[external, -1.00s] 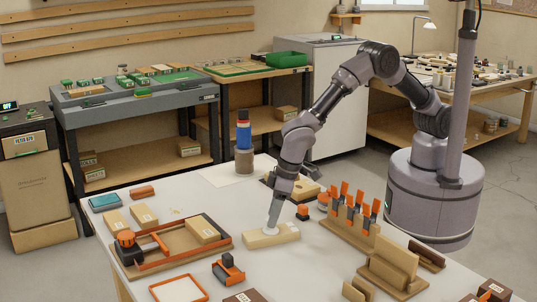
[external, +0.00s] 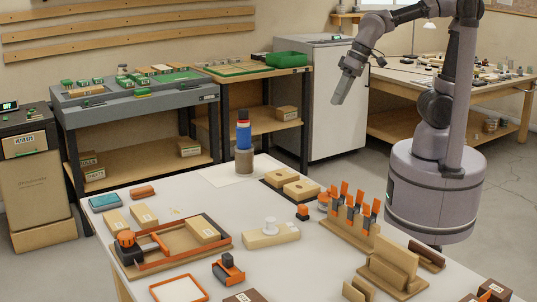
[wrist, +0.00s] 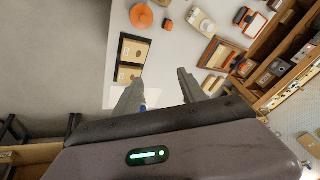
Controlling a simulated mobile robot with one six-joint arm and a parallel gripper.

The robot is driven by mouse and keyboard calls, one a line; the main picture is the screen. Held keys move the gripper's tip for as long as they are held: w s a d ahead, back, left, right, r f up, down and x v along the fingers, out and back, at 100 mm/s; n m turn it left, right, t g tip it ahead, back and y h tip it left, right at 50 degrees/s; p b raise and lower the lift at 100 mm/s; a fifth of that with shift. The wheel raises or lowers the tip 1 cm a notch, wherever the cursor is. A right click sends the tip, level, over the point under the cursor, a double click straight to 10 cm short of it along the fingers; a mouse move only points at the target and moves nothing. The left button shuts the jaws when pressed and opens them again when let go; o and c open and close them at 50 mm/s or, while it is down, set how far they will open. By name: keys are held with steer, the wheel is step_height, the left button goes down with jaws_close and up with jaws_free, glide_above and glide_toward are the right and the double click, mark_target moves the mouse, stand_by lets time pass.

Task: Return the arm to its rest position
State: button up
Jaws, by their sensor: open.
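My gripper (external: 340,92) is raised in the air in the external view, well above and behind the white table. A wooden block with a white knob (external: 270,235) sits on the table, clear of the gripper.
The white table (external: 215,185) holds an orange-edged wooden tray (external: 172,262), a rack of orange-handled tools (external: 350,220), wooden holders and a blue-and-red bottle (external: 243,140). A grey cabinet (external: 335,110) stands behind the gripper. The air around the gripper looks clear.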

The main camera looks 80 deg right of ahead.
steer(key=s+d+m+t, duration=0.1)
steer(key=s+d, duration=0.3)
steer(key=s, duration=0.5)
steer(key=shift+s+f+m, duration=0.3)
steer(key=shift+f, duration=0.15)
steer(key=shift+d, duration=0.1)
